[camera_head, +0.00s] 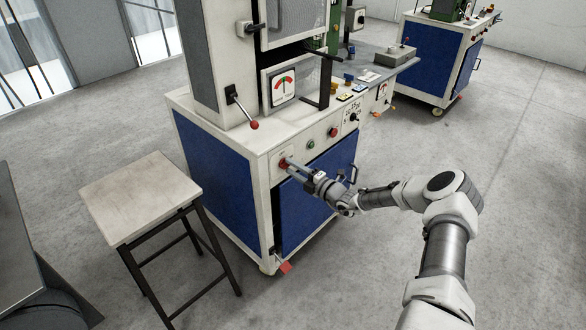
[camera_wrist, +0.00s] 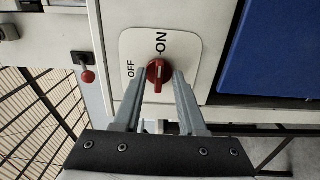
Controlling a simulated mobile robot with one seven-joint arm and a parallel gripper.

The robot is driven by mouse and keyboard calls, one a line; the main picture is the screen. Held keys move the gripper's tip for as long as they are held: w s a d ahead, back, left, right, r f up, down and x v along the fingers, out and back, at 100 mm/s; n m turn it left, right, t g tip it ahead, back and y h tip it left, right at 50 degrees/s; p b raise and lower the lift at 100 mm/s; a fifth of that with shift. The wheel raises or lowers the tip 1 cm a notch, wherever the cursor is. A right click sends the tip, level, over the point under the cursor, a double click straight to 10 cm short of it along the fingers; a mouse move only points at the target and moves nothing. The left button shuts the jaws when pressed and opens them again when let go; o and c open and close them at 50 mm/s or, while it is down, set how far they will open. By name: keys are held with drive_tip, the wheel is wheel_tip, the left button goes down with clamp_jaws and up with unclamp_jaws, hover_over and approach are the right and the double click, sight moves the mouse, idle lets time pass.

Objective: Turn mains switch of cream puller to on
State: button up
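The cream puller (camera_head: 262,150) is a cream machine with blue panels. Its mains switch (camera_head: 283,164) is a red rotary knob at the left of the front strip, partly hidden by my gripper (camera_head: 292,166) in the head view. In the wrist view the red knob (camera_wrist: 157,73) sits on a white plate (camera_wrist: 187,52) marked OFF at its left and ON above. The knob's grip bar runs roughly up and down the picture, in line with ON. My gripper (camera_wrist: 161,76) is open, with one finger on each side of the knob; contact is not clear.
A green button (camera_head: 310,144) and a red button (camera_head: 333,132) are right of the switch. A lever with a red ball (camera_head: 254,125) stands above. A stool (camera_head: 140,195) is at the left. A second machine (camera_head: 430,60) stands behind. The floor at right is clear.

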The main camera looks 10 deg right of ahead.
drive_tip(key=p+v, duration=0.2)
drive_tip(key=v, duration=1.5)
drive_tip(key=shift+s+d+p, duration=0.15)
drive_tip(key=shift+p, duration=0.15)
drive_tip(key=shift+r, duration=0.15)
